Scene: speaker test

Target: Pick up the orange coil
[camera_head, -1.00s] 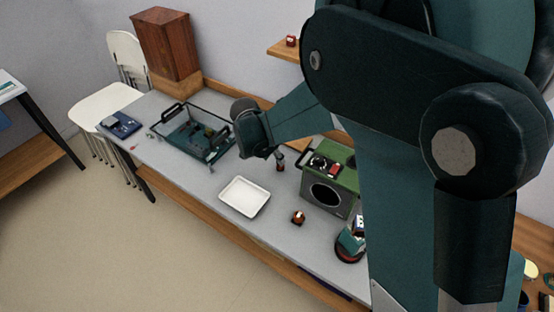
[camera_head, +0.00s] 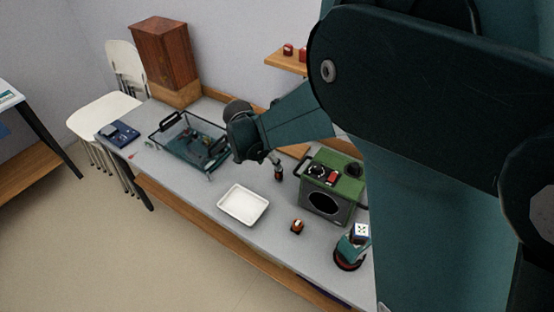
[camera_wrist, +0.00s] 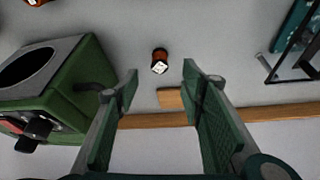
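A small orange-brown coil with a white label (camera_wrist: 159,61) stands on the grey table, seen in the wrist view beyond and between the fingertips. In the head view it seems to be the small dark-and-orange piece (camera_head: 278,173) just below my gripper (camera_head: 271,158). In the wrist view my gripper (camera_wrist: 160,70) is open, its two green fingers apart with nothing between them. A second small orange piece with a white top (camera_head: 298,226) stands nearer the table's front; its edge also shows at the wrist view's top left (camera_wrist: 37,2). I cannot tell which is the task's coil.
A green box with a dark round opening (camera_head: 335,185) stands right of my gripper. A white tray (camera_head: 222,204) lies in front. Bare table surrounds the nearer orange piece.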

